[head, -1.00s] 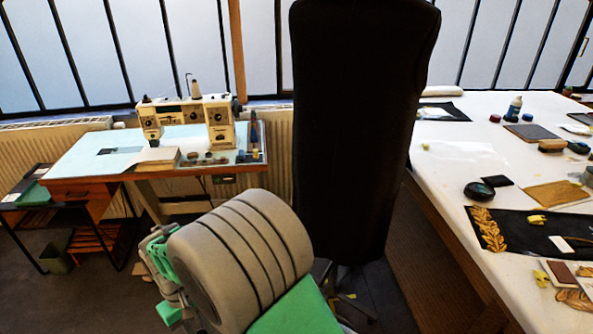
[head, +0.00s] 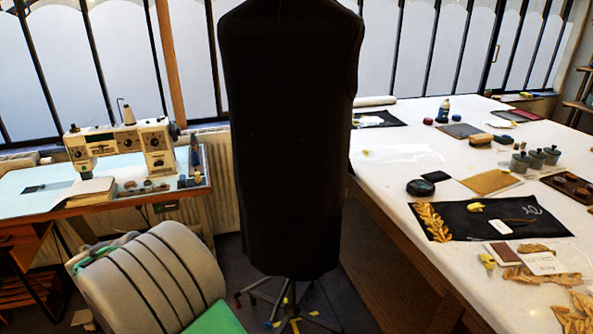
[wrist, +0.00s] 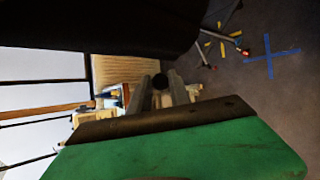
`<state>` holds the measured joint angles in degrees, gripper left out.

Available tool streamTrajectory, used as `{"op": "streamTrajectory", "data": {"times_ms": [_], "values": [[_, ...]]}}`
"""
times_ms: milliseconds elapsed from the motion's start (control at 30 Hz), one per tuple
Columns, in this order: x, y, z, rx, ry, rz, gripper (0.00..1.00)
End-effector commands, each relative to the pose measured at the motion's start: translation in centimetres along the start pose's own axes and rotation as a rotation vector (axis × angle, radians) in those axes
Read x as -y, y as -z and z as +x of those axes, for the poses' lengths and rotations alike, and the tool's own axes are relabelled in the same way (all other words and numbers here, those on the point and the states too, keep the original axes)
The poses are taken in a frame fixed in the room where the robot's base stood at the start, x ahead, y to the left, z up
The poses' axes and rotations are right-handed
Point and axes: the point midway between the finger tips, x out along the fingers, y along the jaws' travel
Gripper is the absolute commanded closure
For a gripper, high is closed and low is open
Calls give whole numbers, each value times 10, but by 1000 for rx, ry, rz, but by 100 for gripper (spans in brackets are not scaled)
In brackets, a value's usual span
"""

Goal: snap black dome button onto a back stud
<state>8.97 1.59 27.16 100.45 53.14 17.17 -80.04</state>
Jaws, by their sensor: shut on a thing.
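My gripper (wrist: 160,88) shows in the wrist view, with its two grey fingers closed on a small dark round piece, which I take to be the black dome button (wrist: 161,81). A black garment on a dress form (head: 290,140) stands upright in the middle of the head view. Its dark cloth also fills the top left of the wrist view (wrist: 100,25), apart from the button as far as I can tell. No stud can be made out on the dark cloth. The gripper itself is outside the head view.
A sewing machine (head: 125,145) stands on a table at left. The form's stand (head: 290,305) has legs spread on the floor.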

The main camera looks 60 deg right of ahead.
Motion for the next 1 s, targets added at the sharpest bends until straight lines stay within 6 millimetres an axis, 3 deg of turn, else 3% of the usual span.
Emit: {"op": "streamTrajectory", "data": {"times_ms": [100,200,400,500,600,700,1000], "values": [[-32,-69,26,-18,-222,-30,100],[-59,-130,38,-22,-395,-32,100],[-94,-253,34,63,-624,21,100],[-102,-297,23,124,-673,49,100],[-105,-323,14,170,-693,67,100],[-107,-334,11,190,-697,75,100],[-125,-336,31,190,-695,76,100]]}}
